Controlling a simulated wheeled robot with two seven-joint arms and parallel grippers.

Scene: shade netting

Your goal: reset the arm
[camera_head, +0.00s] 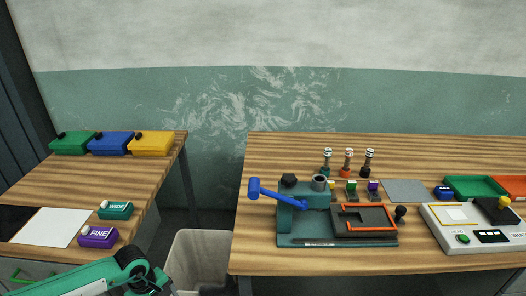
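A teal arm link with a dark joint (135,268) of mine comes in from the lower left, in front of the left table. Its far end drops out of the bottom of the view, and no fingers show. My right arm is not in view. A teal press-like device (291,222) stands on the right table. Its blue lever arm (277,193) sticks out to the left, ending in a blue knob. An orange-rimmed dark plate (363,220) lies on the device's base, with a black knob (400,213) at its right.
The left table (85,185) holds green, blue and yellow boxes, a white sheet (52,227), and WIDE (115,210) and FINE (98,237) blocks. A pale bin (198,258) stands between the tables. The right table holds stamps, trays and a white button unit (470,238).

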